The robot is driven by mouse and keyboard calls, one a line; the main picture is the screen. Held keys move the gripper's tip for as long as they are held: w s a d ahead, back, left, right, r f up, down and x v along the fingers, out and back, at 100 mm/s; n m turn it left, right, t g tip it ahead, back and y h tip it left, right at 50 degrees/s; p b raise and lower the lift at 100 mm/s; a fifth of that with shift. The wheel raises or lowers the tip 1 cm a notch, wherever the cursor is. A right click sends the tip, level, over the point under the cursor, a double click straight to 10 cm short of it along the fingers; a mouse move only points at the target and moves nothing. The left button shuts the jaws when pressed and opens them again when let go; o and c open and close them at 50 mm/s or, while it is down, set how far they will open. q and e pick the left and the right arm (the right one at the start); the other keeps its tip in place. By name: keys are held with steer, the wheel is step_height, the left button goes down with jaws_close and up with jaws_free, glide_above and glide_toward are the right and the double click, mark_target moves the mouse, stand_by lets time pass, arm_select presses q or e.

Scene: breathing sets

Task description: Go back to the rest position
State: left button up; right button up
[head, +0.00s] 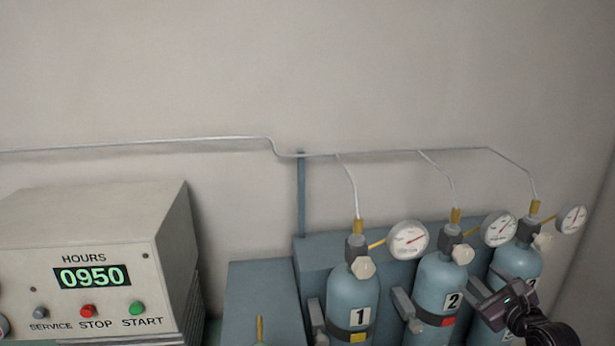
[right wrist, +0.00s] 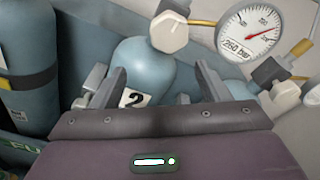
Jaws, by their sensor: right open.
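My right gripper (head: 494,291) is at the lower right of the head view, in front of cylinders 2 and 3. In the right wrist view its two fingers (right wrist: 156,80) stand wide apart, with nothing held between them. Light blue cylinder 2 (head: 436,279) also shows beyond the fingers in the wrist view (right wrist: 146,66), its number label partly covered by the left finger. Whether a finger touches it I cannot tell. Cylinder 3 (head: 518,262) is partly hidden behind my gripper. My left gripper is not in view.
Cylinder 1 (head: 350,291) stands left of cylinder 2. Pressure gauges (head: 408,239) and valve knobs (head: 363,268) stick out at the cylinder tops. A control box (head: 150,235) reading 0950 stands at the left. Thin pipes run along the wall; the space above them is clear.

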steer(key=s+a+f+n+g, duration=0.45)
steer(key=s+a+n, duration=0.35)
steer(key=s+n, duration=0.2)
steer(key=s+a+f+n+g, duration=0.4)
steer(key=s+a+f+n, duration=0.1)
steer(key=s+a+n, duration=0.5)
steer(key=s+a+f+n+g, duration=0.5)
steer(key=s+a+n, duration=0.2)
steer(key=s+n, duration=0.35)
step_height(320, 180, down, 35)
steer(key=s+n+b, duration=0.1)
steer(key=b, duration=0.6)
steer(key=s+d+f+g+b, duration=0.1)
steer(key=s+d+f+b, duration=0.1)
steer(key=s+f, duration=0.8)
steer(key=s+d+f+g+b, duration=0.1)
steer(key=s+f+b, duration=0.2)
steer(key=s+f, duration=0.6)
step_height(320, 180, down, 5)
steer(key=shift+s+d+r+h, duration=0.1)
steer(key=shift+s+d+h, duration=0.25)
steer(key=shift+d+h, duration=0.05)
